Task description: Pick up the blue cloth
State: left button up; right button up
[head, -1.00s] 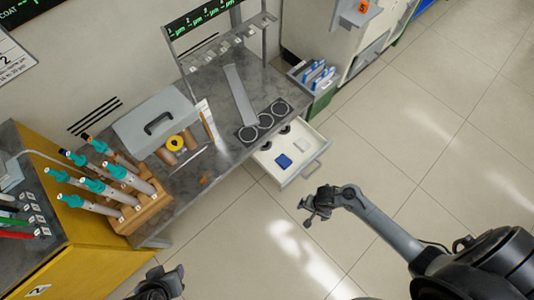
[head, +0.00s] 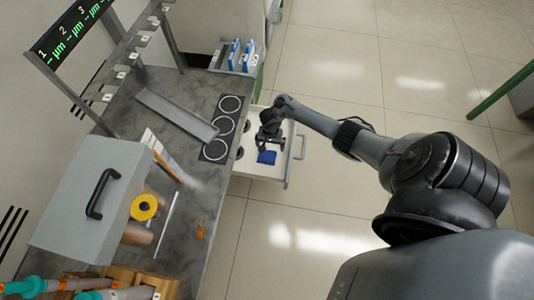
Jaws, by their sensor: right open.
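The blue cloth (head: 266,158) lies folded and small in the open white drawer (head: 262,173) below the grey worktop's right edge. My right gripper (head: 268,144) reaches in from the right over the drawer, pointing down, just beyond the cloth in the picture. It is open and covers part of the drawer's inside. I cannot tell whether its fingertips touch the cloth. My left gripper is out of view.
The drawer handle (head: 295,160) sticks out over the tiled floor.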

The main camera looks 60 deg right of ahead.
aim_at(267, 157)
jog(key=w+f+b, duration=0.1)
jog(key=a+f+b, duration=0.1)
jog(key=shift+w+a+f, duration=0.1)
jog(key=shift+w+f, duration=0.25)
jog(key=shift+w, duration=0.05)
jog(key=shift+s+f+b, duration=0.15)
jog(key=shift+f+b, duration=0.3)
jog(key=shift+f, duration=0.1)
jog(key=shift+s+f+b, duration=0.15)
jog(key=shift+f+b, duration=0.25)
jog(key=shift+f, duration=0.15)
jog(key=shift+d+f+b, duration=0.2)
jog(key=shift+f+b, duration=0.1)
jog(key=shift+f, duration=0.1)
jog(key=shift+w+a+f+b, duration=0.1)
jog(key=shift+f+b, duration=0.55)
jog(key=shift+b, duration=0.05)
jog(key=f+b, duration=0.2)
jog(key=b, duration=0.1)
jog(key=shift+s+f, duration=0.2)
jog(key=shift+f, duration=0.15)
jog(key=shift+f+b, duration=0.5)
jog(key=shift+f, duration=0.05)
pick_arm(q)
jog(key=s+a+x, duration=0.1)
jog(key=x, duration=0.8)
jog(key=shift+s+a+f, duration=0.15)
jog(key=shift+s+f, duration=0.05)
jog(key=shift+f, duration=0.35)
